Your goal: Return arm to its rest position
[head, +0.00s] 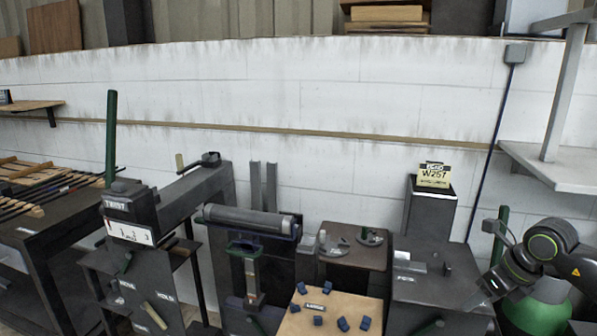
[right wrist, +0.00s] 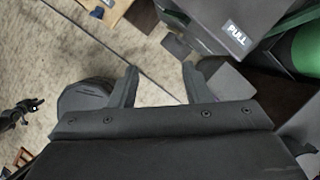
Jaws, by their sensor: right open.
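My right gripper (right wrist: 160,85) is open and empty in the right wrist view, its two dark fingers apart with pale floor showing between them. In the head view my right arm stands at the far right, and the right gripper (head: 478,298) is beside the dark cabinet on its left. I cannot tell from the head view whether it touches the cabinet. My left gripper does not show in the head view.
A dark cabinet (head: 440,290) carries a W257 sign (head: 434,175). A green cylinder (head: 540,312) stands close by my right arm. A tan board (head: 335,304) holds several blue blocks. A grey roller (head: 250,219) sits at the middle. A grey shelf (head: 560,170) overhangs at right.

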